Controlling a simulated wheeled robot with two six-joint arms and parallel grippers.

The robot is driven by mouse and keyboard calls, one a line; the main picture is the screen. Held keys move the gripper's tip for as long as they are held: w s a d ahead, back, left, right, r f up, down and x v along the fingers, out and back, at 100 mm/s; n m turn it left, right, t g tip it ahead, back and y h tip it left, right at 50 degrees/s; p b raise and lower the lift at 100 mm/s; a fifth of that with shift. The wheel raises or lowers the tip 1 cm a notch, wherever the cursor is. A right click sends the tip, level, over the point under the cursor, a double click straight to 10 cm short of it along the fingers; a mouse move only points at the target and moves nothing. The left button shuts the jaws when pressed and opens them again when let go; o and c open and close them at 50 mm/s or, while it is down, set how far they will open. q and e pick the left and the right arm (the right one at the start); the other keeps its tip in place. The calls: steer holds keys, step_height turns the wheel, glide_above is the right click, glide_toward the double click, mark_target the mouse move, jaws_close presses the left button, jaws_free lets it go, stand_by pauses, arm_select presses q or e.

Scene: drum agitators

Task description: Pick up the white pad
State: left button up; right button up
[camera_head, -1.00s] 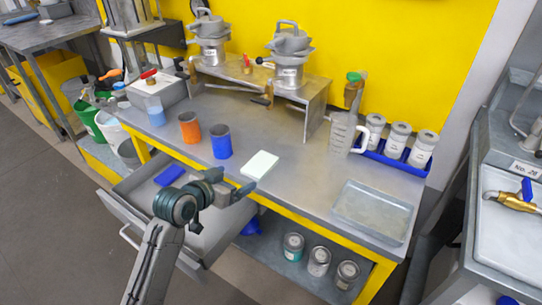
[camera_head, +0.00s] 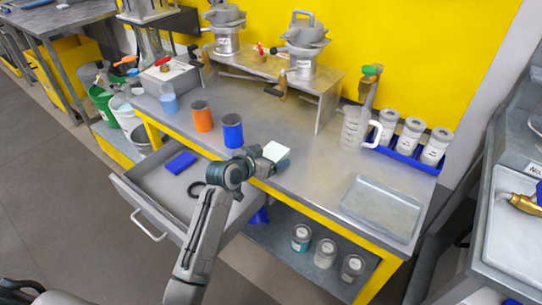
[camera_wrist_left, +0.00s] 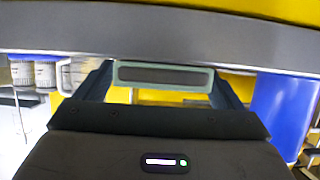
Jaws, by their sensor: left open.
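The white pad (camera_head: 277,151) lies on the grey workbench (camera_head: 310,170) near its front edge, in front of the metal stand. My left gripper (camera_head: 270,163) is at the bench's front edge, right at the pad, and hides its near part. In the left wrist view the pad's pale-rimmed edge (camera_wrist_left: 165,76) shows between the two open fingers of my left gripper (camera_wrist_left: 160,85). I cannot tell whether either finger touches it. My right gripper is not in view.
A blue cup (camera_head: 232,131) and an orange cup (camera_head: 202,116) stand left of the pad. A clear jug (camera_head: 354,128) and a shallow metal tray (camera_head: 382,207) are to the right. An open drawer (camera_head: 150,190) holding a blue block (camera_head: 180,163) juts out below.

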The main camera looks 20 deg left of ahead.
mark_target(268, 148)
arm_select(q)
steer(key=c, duration=1.1)
steer(key=shift+r, duration=0.1)
steer(key=shift+r, duration=0.55)
step_height(268, 148, up, 2)
steer(key=shift+s+a+r+b, duration=0.3)
steer(key=shift+s+a, duration=1.35)
steer(key=shift+s, duration=0.45)
steer(key=shift+s+a+r+b, duration=0.3)
steer(key=shift+s+a, duration=1.35)
steer(key=shift+s, duration=0.45)
steer(key=shift+s+a+r+b, duration=0.2)
steer(key=shift+s+a+r, duration=0.1)
steer(key=shift+s+a, duration=1.6)
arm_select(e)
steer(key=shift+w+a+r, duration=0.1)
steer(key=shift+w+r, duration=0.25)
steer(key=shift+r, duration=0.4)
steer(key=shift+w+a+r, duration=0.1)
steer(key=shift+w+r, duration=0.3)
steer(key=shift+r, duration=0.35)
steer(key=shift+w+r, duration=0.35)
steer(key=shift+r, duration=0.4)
arm_select(q)
steer(key=shift+s+d, duration=0.2)
steer(key=shift+d, duration=0.05)
